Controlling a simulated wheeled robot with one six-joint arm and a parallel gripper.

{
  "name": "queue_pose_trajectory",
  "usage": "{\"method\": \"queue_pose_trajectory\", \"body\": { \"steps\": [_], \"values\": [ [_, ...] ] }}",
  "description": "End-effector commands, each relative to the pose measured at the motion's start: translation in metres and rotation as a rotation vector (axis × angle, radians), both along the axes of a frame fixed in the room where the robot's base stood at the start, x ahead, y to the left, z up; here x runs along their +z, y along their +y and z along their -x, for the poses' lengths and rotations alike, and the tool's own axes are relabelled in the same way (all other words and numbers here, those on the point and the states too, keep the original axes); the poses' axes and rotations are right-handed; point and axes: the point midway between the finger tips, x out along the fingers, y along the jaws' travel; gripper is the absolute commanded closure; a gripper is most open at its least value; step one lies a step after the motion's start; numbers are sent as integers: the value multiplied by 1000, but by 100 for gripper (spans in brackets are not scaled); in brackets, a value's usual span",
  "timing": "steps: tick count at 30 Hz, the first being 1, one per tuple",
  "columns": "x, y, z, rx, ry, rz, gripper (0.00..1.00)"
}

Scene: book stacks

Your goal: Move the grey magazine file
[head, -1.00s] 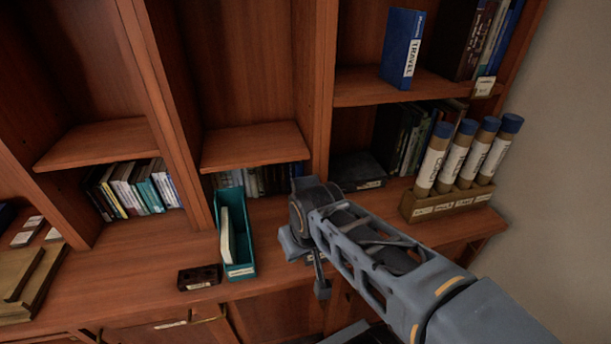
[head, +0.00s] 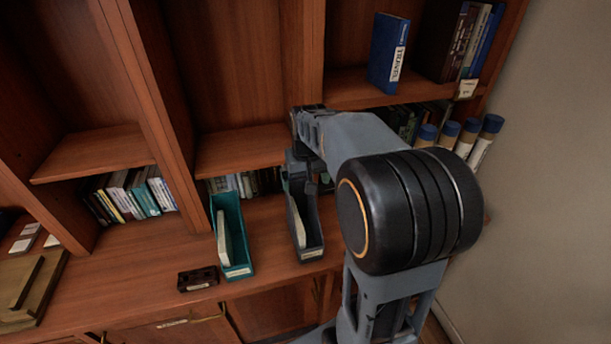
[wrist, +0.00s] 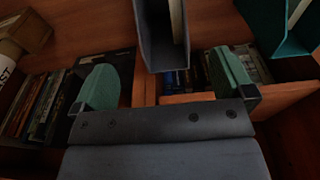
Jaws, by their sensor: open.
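The grey magazine file (head: 313,240) stands upright on the wooden counter, right of the teal file, with a pale item inside. My gripper (head: 299,168) is above the file's back end, below my bent arm, and partly hidden by it. In the wrist view the grey file (wrist: 157,52) shows at top centre. The two green-padded fingers of my gripper (wrist: 165,82) are wide apart, one to each side of the file's near end. They show gaps to the file and hold nothing.
A teal magazine file (head: 233,240) stands close on the left, with a small dark box (head: 198,279) beside it. Shelved books (head: 130,195) and an upright divider lie behind. Blue-capped tubes (head: 470,136) stand at right, partly behind my arm. Counter between the two files is clear.

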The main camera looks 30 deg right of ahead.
Motion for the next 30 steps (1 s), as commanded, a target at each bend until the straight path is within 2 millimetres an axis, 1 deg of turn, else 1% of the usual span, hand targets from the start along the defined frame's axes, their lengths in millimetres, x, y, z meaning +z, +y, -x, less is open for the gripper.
{"method": "queue_pose_trajectory", "body": {
  "steps": [9, 14, 17, 24, 30],
  "values": [
    [-1, 0, 0, 0, 0, 0, 0],
    [-13, 0, -1, 1, 3, 0, 0],
    [-27, 0, -2, 1, 4, -1, 0],
    [-70, -1, -7, 1, 4, 0, 0],
    [-102, -2, -11, 1, 2, 1, 0]
  ]
}}
